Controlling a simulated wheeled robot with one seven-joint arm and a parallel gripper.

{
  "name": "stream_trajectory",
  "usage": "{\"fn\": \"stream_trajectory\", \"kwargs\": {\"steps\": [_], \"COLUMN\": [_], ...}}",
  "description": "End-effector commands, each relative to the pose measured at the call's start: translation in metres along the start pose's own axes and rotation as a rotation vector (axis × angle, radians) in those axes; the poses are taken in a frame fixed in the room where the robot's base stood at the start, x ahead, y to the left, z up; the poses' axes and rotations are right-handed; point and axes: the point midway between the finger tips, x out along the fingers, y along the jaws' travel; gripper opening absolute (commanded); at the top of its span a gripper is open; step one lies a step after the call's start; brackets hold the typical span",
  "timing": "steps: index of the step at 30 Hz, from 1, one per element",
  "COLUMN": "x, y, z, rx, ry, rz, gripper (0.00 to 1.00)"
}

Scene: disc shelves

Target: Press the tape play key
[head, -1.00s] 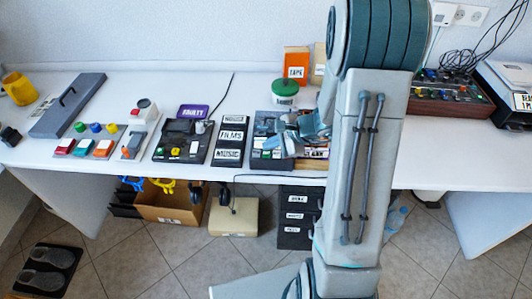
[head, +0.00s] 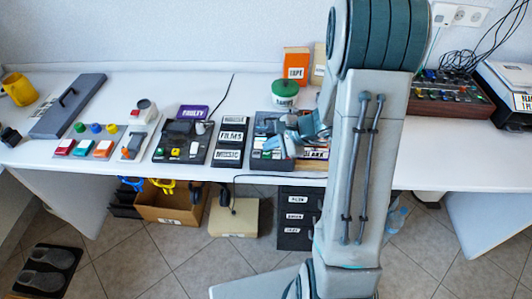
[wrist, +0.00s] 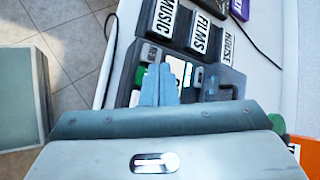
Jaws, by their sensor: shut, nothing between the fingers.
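The tape deck (head: 262,127) is a dark machine on the desk with small keys along its front, a green one (head: 266,155) and white ones among them. In the wrist view its green key (wrist: 140,76) shows just left of the fingers, with white keys near them. My gripper (head: 293,140) is over the deck's right part and hides some of it. In the wrist view my gripper (wrist: 179,66) is shut and empty, its tips over the key row. I cannot tell whether they touch a key, nor read the key markings.
Dark blocks labelled FILMS (head: 232,136) and MUSIC (head: 228,155) lie left of the deck. Another dark machine (head: 182,140) stands further left, with a FAULTY sign behind it. A green-lidded jar (head: 285,93) and an orange TAPE box (head: 296,64) stand behind.

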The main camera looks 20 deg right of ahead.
Motion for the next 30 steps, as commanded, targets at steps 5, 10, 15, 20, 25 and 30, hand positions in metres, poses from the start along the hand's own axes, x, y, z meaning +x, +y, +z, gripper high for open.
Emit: {"fn": "stream_trajectory", "kwargs": {"steps": [5, 10, 15, 20, 25, 30], "x": [0.0000, 0.0000, 0.0000, 0.0019, 0.0056, 0.0060], "y": [0.0000, 0.0000, 0.0000, 0.0014, 0.0044, 0.0048], "z": [0.0000, 0.0000, 0.0000, -0.0014, -0.0043, -0.0045], "rx": [0.000, 0.000, 0.000, 0.000, -0.001, 0.000], "ry": [0.000, 0.000, 0.000, 0.000, 0.000, 0.000], "rz": [0.000, 0.000, 0.000, 0.000, 0.000, 0.000], "gripper": [0.00, 0.00, 0.00, 0.00, 0.00, 0.00]}}
